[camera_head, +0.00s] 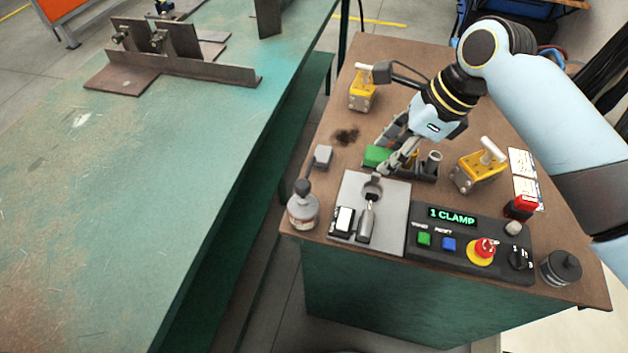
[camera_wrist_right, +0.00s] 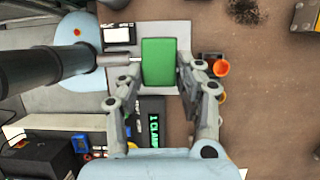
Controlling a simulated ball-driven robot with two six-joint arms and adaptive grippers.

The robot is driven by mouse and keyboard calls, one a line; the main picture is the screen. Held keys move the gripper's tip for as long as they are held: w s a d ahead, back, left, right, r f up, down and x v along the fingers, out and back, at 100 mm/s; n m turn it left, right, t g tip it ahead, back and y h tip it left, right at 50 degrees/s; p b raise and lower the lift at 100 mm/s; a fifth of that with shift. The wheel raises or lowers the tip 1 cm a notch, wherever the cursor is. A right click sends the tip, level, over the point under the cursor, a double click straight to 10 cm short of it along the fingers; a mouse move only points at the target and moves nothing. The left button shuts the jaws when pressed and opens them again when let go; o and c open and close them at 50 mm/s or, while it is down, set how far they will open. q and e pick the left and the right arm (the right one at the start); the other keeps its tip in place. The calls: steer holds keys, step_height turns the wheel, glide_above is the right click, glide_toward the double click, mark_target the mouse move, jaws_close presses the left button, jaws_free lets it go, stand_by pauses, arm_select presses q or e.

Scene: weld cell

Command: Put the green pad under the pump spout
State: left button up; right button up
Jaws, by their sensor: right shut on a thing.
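The green pad (camera_head: 377,156) is a small flat block held between the fingers of my right gripper (camera_head: 392,158). In the right wrist view the pad (camera_wrist_right: 159,62) lies between both fingertips (camera_wrist_right: 160,75), over the light grey plate (camera_wrist_right: 182,30). A grey metal lever fitting (camera_head: 367,215) stands on the grey plate (camera_head: 395,205) in the head view. Its metal end (camera_wrist_right: 118,59) points at the pad's edge in the wrist view; whether they touch is unclear. I cannot tell for certain whether this fitting is the pump spout. My left gripper is not in view.
A dark holder (camera_head: 428,177) with a grey cylinder (camera_head: 432,162) is beside the gripper. Yellow blocks with grey handles (camera_head: 362,92) (camera_head: 480,168), a bottle (camera_head: 302,206), a control panel (camera_head: 470,243) and a black jar (camera_head: 561,268) surround the plate. The brown top's left part is fairly clear.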

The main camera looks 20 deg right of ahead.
steer(key=b, duration=0.1)
glide_above(315, 190)
steer(key=d, duration=0.1)
steer(key=f, duration=0.7)
steer(key=shift+s+d, duration=0.15)
steer(key=shift+s, duration=0.15)
step_height(315, 190, down, 4)
steer(key=o, duration=0.6)
steer(key=shift+o, duration=0.2)
steer(key=p+v, duration=0.1)
steer(key=v, duration=1.1)
